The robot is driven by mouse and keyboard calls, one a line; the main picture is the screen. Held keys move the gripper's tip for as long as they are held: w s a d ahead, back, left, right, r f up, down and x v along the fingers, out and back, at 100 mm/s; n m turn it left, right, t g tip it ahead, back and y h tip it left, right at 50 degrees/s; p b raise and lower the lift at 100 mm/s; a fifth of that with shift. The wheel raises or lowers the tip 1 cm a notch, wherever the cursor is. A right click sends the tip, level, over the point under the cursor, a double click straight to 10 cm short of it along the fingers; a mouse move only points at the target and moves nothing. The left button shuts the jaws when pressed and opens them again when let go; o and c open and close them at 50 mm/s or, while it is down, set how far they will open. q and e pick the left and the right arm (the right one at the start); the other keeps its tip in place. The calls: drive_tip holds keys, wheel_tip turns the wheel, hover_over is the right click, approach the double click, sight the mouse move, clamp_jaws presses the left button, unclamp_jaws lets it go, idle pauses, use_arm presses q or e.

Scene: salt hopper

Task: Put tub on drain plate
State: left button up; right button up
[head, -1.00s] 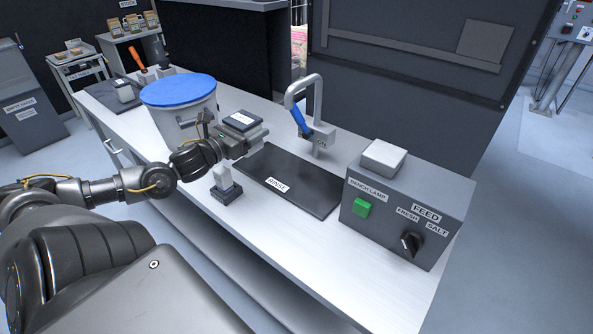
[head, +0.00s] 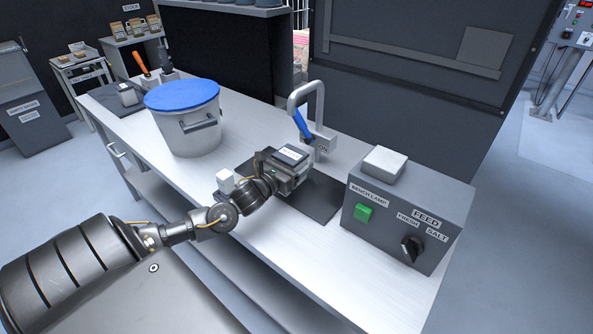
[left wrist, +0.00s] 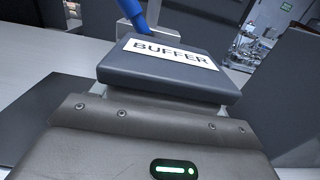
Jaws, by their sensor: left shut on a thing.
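My left gripper (head: 287,172) is shut on a small tub with a dark lid (head: 291,154). The lid reads BUFFER in the left wrist view (left wrist: 168,65); the tub's lower part is hidden by the gripper. The tub looks about level. A flat dark plate (head: 318,199), which I take for the drain plate, lies on the bench below the tap. The gripper and tub appear over this plate and cover much of it; I cannot tell the height of the gap. The plate also shows in the left wrist view (left wrist: 35,115). My right gripper is out of view.
A tap (head: 319,110) with a blue lever stands behind the plate. A grey control box (head: 390,220) stands close on the right. A blue-lidded bucket (head: 190,130) and a small white block (head: 226,178) are on the left. The bench front (head: 290,260) is clear.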

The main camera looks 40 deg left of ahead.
use_arm(q)
drive_tip(key=shift+d+f, duration=0.1)
drive_tip(key=f, duration=0.1)
drive_tip(key=f+p, duration=0.1)
drive_tip(key=f, duration=0.1)
drive_tip(key=shift+w+d, duration=0.15)
drive_tip(key=shift+w, duration=0.05)
drive_tip(key=shift+f, duration=0.2)
drive_tip(key=o, duration=1.2)
drive_tip(key=shift+s+f, duration=0.1)
drive_tip(key=shift+c, duration=0.2)
drive_tip(key=shift+s, duration=0.1)
drive_tip(key=s+b, duration=0.1)
drive_tip(key=s, duration=1)
drive_tip(key=shift+s+d+b, duration=0.1)
drive_tip(key=shift+s+b, duration=0.3)
